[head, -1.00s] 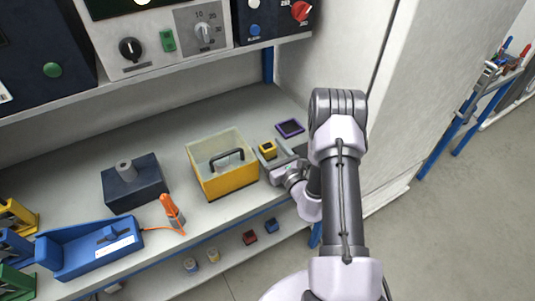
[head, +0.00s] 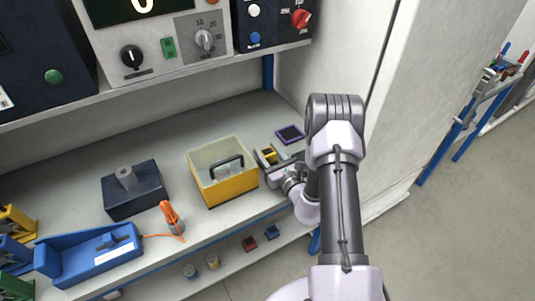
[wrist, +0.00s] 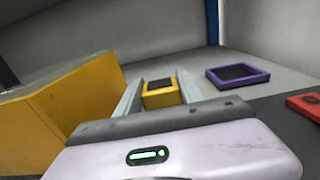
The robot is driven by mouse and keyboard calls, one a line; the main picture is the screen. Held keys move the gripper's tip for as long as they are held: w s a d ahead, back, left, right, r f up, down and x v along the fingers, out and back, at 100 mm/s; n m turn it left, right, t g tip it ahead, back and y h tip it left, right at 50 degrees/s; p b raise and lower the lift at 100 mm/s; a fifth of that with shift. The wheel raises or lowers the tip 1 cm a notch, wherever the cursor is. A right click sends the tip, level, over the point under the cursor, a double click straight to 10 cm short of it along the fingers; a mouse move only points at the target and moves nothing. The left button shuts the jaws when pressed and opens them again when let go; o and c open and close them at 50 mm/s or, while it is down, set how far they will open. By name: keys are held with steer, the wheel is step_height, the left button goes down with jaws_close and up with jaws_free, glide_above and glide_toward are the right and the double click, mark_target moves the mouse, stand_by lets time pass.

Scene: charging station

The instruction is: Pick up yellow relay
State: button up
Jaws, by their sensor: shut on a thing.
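The yellow relay (head: 269,155) is a small yellow block with a dark top. It sits on the workbench to the right of the yellow box. My gripper (head: 268,157) is shut on it, with one finger on each side. In the wrist view the yellow relay (wrist: 161,94) shows between the two grey fingers (wrist: 160,93). Its lower part is hidden in that view, and I cannot tell whether it touches the bench.
The yellow box (head: 230,190) with a black handle stands close left of my gripper. A purple-framed piece (head: 290,134) lies behind to the right. A red piece (wrist: 306,106) shows at the wrist view's right edge. Wall panels (head: 395,90) rise on the right.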

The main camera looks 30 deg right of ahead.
mark_target(270, 152)
steer(key=r+p, duration=0.1)
steer(key=r, duration=0.2)
steer(key=shift+s+d+r+p, duration=0.15)
steer(key=shift+s+d+p, duration=0.05)
steer(key=shift+s+p, duration=0.2)
steer(key=s+d+p, duration=0.1)
steer(key=s+d, duration=0.1)
steer(key=s, duration=0.2)
steer(key=s+d+r+p, duration=0.1)
steer(key=s+d, duration=0.1)
steer(key=s, duration=0.3)
steer(key=s+d, duration=0.2)
steer(key=s, duration=0.2)
steer(key=shift+s+d+r+p, duration=0.15)
steer(key=shift+s+d+p, duration=0.1)
steer(key=shift+p, duration=0.15)
steer(key=shift+r+p, duration=0.45)
steer(key=shift+r, duration=0.25)
